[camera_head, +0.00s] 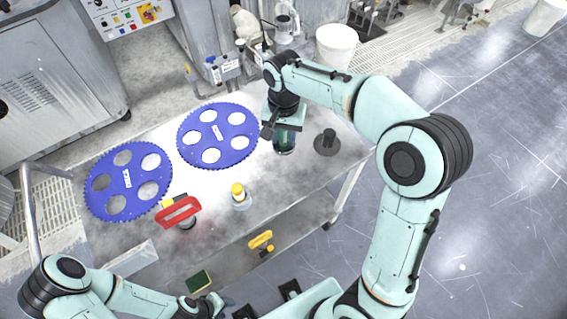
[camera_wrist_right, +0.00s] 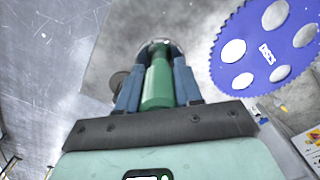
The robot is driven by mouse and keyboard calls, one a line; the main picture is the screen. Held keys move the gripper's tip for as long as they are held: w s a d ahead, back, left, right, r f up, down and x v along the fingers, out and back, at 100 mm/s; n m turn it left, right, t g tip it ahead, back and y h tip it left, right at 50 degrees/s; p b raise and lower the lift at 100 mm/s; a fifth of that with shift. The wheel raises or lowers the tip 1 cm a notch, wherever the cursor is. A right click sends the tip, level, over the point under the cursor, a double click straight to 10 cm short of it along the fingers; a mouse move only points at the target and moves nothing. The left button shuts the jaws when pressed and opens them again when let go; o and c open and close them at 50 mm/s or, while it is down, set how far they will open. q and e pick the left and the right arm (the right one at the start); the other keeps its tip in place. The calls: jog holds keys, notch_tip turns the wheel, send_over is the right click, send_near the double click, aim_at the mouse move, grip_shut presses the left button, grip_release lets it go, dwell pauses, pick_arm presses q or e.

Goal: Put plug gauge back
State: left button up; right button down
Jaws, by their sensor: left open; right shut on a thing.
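My right gripper (camera_head: 284,146) is over the back right part of the table, pointing down. In the right wrist view its fingers (camera_wrist_right: 157,85) are shut on a green cylinder with a pale metallic end, which looks like the plug gauge (camera_wrist_right: 158,80). The gauge lies lengthwise between the fingers; its far end is near or over the tabletop, and I cannot tell if it touches. A dark round base with a short post (camera_head: 327,142) stands on the table just right of the gripper. My left gripper (camera_head: 208,305) is open and low at the bottom, in front of the table.
Two blue toothed discs with holes (camera_head: 218,131) (camera_head: 127,172) lie on the metal table (camera_head: 290,190). A red-handled tool (camera_head: 180,210) and a yellow-topped bottle (camera_head: 239,195) stand nearer the front. A yellow item (camera_head: 261,240) is on the lower shelf. A white bucket (camera_head: 337,45) stands behind.

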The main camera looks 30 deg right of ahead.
pick_arm(q)
jog(key=shift+s+f+b, duration=0.4)
jog(key=shift+f+b, duration=0.15)
jog(key=shift+f, duration=0.2)
pick_arm(e)
notch_tip(320, 180, down, 13)
jog(key=shift+w, duration=0.1)
jog(key=shift+f, duration=0.15)
pick_arm(q)
jog(key=shift+s+f, duration=0.1)
jog(key=shift+f, duration=0.05)
pick_arm(e)
jog(key=c, duration=0.8)
grip_release()
jog(key=shift+o, duration=0.2)
jog(key=shift+r, duration=0.4)
notch_tip(320, 180, up, 12)
jog(key=shift+f+p, duration=0.25)
jog(key=shift+p, duration=0.35)
pick_arm(q)
jog(key=shift+w+r, duration=0.5)
jog(key=shift+r, duration=0.4)
